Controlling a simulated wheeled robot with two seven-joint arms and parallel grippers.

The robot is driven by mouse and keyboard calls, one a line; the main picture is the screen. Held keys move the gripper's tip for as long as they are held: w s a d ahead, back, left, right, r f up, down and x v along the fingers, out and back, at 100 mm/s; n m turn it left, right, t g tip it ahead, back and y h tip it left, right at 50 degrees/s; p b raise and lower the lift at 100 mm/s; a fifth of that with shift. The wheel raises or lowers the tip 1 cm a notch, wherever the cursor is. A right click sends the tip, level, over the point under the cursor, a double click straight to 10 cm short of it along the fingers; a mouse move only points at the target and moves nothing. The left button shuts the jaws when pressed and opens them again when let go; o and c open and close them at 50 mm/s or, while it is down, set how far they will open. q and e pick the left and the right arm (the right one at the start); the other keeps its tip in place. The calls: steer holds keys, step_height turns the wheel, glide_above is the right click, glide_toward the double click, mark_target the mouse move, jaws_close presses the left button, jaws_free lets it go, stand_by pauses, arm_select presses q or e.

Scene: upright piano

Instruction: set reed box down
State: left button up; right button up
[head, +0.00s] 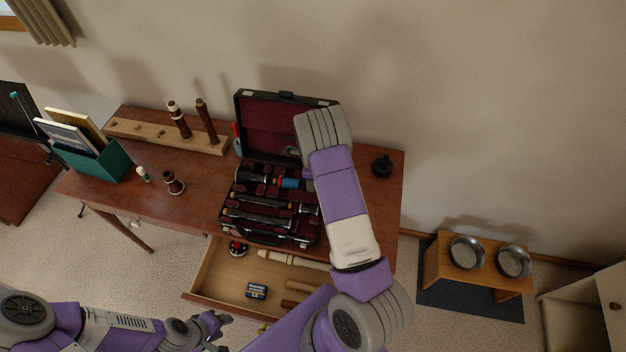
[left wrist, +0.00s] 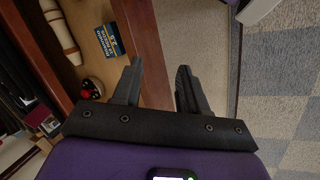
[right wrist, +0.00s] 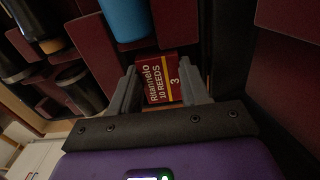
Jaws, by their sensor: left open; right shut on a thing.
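The reed box (right wrist: 166,80) is a small dark red box with a yellow stripe and the lettering "10 REEDS". My right gripper (right wrist: 160,72) is shut on it, with a finger on each side. The box is at the burgundy-lined instrument case (head: 242,120), close to a blue cylinder (right wrist: 126,18). I cannot tell whether it touches the lining. In the head view my right arm covers the box and this gripper. My left gripper (head: 213,322) is open and empty, in front of the drawer; its fingers also show in the left wrist view (left wrist: 160,78).
The open drawer (head: 208,279) holds a small blue box (head: 257,291), a red-and-black round item (head: 238,248) and pale wooden pieces. Black instrument sections lie in the case. A teal file holder (head: 112,165) and a wooden peg stand (head: 160,135) are on the desk's left.

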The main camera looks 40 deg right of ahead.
steer(key=o, duration=0.7)
steer(key=shift+f, duration=0.15)
steer(key=shift+o, duration=0.2)
steer(key=shift+r, duration=0.35)
step_height(320, 180, up, 12)
steer(key=p, duration=0.2)
steer(key=shift+f, duration=0.15)
